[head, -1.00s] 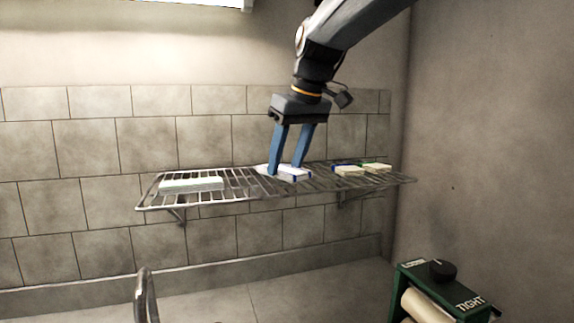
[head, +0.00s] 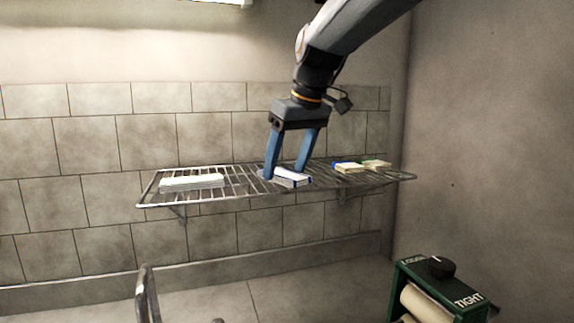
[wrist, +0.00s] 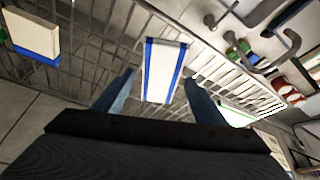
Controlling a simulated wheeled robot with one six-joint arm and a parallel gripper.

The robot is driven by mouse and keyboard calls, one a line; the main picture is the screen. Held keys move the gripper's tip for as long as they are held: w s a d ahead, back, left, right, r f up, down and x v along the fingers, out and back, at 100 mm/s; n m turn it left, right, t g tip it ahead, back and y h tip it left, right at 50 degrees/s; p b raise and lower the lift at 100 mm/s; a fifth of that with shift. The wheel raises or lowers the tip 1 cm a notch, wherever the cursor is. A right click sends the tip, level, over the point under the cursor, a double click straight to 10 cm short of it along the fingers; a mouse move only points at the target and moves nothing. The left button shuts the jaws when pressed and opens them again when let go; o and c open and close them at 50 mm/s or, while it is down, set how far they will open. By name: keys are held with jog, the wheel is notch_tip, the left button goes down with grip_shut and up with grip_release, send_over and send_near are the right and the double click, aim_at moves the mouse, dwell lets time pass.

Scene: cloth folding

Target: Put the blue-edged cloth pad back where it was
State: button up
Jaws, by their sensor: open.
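A white cloth pad with blue edges (head: 291,177) lies on the wire rack (head: 150,196), near its middle. My gripper (head: 286,172) is over this pad, with its blue fingers pointing down and spread apart. In the wrist view the white pad (wrist: 163,70) shows two blue stripes along its sides and lies between the open fingers (wrist: 158,88), with a gap on each side. A cream pad with a blue edge (head: 348,167) lies farther right on the rack. It also shows at the upper left of the wrist view (wrist: 33,36).
A pale greenish pad (head: 192,181) lies at the rack's left end. A cream pad with a green edge (head: 376,164) lies at the right end. The tiled wall stands behind the rack. A green roller box with a black knob (head: 438,290) is at the lower right.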

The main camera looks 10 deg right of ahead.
jog(key=b+v, duration=0.1)
jog(key=v, duration=1.1)
jog(key=shift+b, duration=0.35)
